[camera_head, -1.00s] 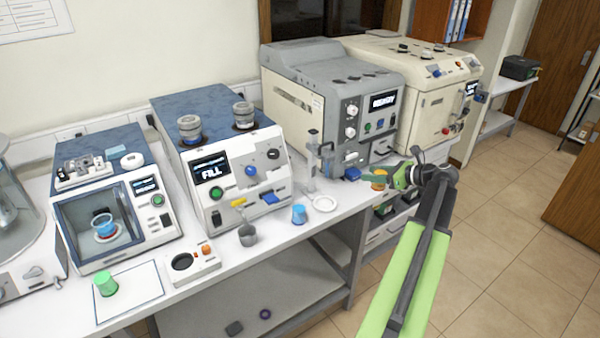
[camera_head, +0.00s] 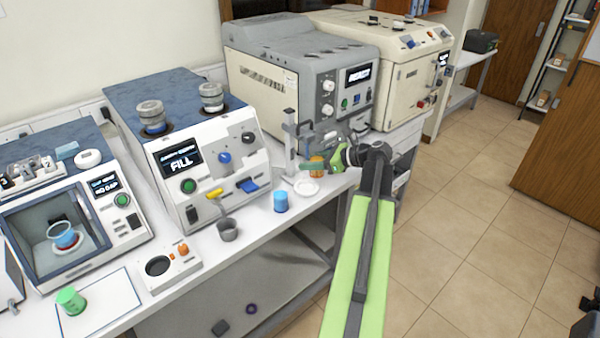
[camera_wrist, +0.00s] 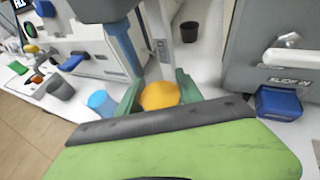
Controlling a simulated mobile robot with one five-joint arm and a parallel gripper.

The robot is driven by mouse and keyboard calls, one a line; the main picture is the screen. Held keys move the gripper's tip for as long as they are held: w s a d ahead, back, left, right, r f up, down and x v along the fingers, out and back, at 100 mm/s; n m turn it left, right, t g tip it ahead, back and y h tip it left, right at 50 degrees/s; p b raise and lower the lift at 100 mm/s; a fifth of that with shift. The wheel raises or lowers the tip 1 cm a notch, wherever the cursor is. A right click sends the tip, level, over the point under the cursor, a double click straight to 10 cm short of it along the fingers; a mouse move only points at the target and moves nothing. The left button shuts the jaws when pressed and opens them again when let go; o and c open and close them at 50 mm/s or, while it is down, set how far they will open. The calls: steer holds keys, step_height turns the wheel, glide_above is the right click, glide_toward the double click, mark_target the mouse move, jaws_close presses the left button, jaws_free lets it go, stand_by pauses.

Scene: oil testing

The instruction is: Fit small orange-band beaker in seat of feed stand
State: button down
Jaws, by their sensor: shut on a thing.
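My gripper (camera_head: 318,165) is shut on the small orange-band beaker (camera_head: 316,168), above the bench's front edge. In the wrist view the beaker (camera_wrist: 160,96) shows as an orange round shape between the green fingers (camera_wrist: 158,95); its lower part is hidden. An upright grey stand (camera_head: 290,145), which looks like the feed stand, rises just left of and behind the gripper. A white round plate (camera_head: 307,188) lies at its foot, below the gripper. I cannot tell whether the beaker touches the stand, and the seat is not clearly visible.
A blue beaker (camera_head: 280,201) and grey cup (camera_head: 228,230) stand left on the bench. The FILL machine (camera_head: 190,160) is behind them, with a grey machine (camera_head: 300,80) behind the gripper. A blue block (camera_wrist: 280,103) and dark cup (camera_wrist: 189,32) show in the wrist view.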

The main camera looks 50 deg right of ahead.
steer(key=w+a, duration=0.1)
steer(key=w+a+y, duration=0.1)
steer(key=a, duration=0.1)
steer(key=shift+f+n, duration=0.2)
steer(key=shift+n, duration=0.2)
steer(key=shift+f+b, duration=1.55)
steer(key=shift+f, duration=0.3)
steer(key=shift+f, duration=0.1)
steer(key=shift+f+b, duration=0.65)
steer(key=shift+b, duration=0.15)
steer(key=c, duration=0.7)
jaws_free()
